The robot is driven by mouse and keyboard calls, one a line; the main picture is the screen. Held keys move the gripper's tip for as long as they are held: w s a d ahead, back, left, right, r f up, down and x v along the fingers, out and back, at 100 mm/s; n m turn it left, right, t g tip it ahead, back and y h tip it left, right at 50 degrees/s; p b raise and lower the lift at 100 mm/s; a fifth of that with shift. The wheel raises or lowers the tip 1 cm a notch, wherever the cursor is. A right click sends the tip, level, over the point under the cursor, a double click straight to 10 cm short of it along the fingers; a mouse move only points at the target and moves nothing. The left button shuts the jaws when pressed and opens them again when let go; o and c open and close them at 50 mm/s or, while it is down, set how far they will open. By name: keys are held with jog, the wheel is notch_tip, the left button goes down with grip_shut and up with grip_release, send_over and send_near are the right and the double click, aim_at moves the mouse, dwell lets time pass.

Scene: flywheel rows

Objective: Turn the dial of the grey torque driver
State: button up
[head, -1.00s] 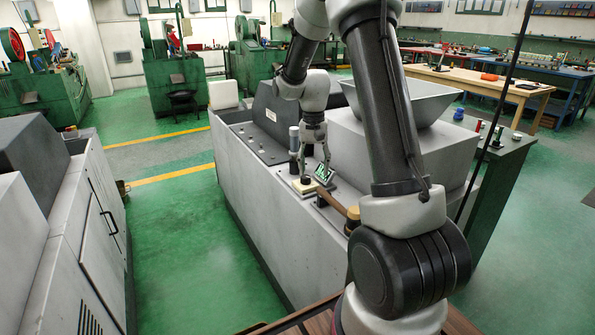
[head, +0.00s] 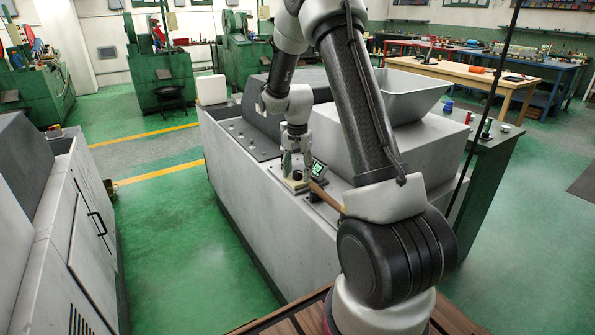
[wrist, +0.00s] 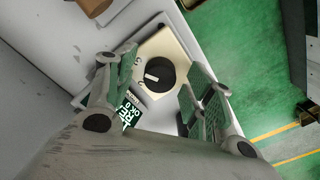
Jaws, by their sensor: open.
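A round black dial (wrist: 158,76) with a white pointer mark sits on a cream plate (wrist: 170,44) with small markings in the wrist view. My gripper (wrist: 152,82) is open, one finger to each side of the dial. I see a gap on the right; contact on the left cannot be told. In the head view my gripper (head: 295,168) points down at the cream plate (head: 294,186) on the grey machine's top. The dial is mostly hidden there by the fingers. I cannot pick out a separate grey driver body.
A small display with green and white text (wrist: 127,112) stands close by the plate, partly behind my left finger; it also shows in the head view (head: 318,169). A brown handle (head: 326,196) lies to its right. A grey hopper (head: 405,92) rises behind my arm. Green floor (head: 180,225) is clear.

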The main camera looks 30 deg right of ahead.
jog(key=c, duration=1)
jog(key=shift+c, duration=0.2)
jog(key=shift+n, duration=0.3)
jog(key=n, duration=0.5)
jog(key=shift+n, duration=0.3)
jog(key=n, duration=0.5)
jog(key=shift+n, duration=0.3)
jog(key=o, duration=1)
